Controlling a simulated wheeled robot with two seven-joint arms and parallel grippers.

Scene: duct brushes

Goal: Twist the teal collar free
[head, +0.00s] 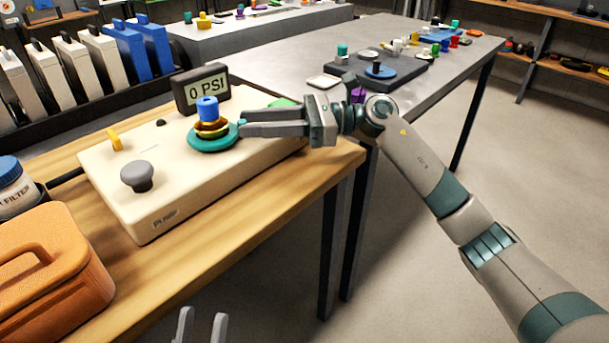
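The teal collar (208,144) is a flat ring on the cream panel box. It surrounds a stack of dark, red and yellow rings (211,127) with a blue cylinder (207,108) on top. My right gripper (243,125) reaches in from the right, its fingertips at the collar's right edge. The fingers lie close together; I cannot tell whether they pinch the collar's rim or only touch it. My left gripper (202,326) shows only as two separated fingertips at the bottom edge, open and empty, in front of the bench.
An orange case (50,265) and a filter jar (17,185) stand at left. Bare wood (215,235) lies along the bench front.

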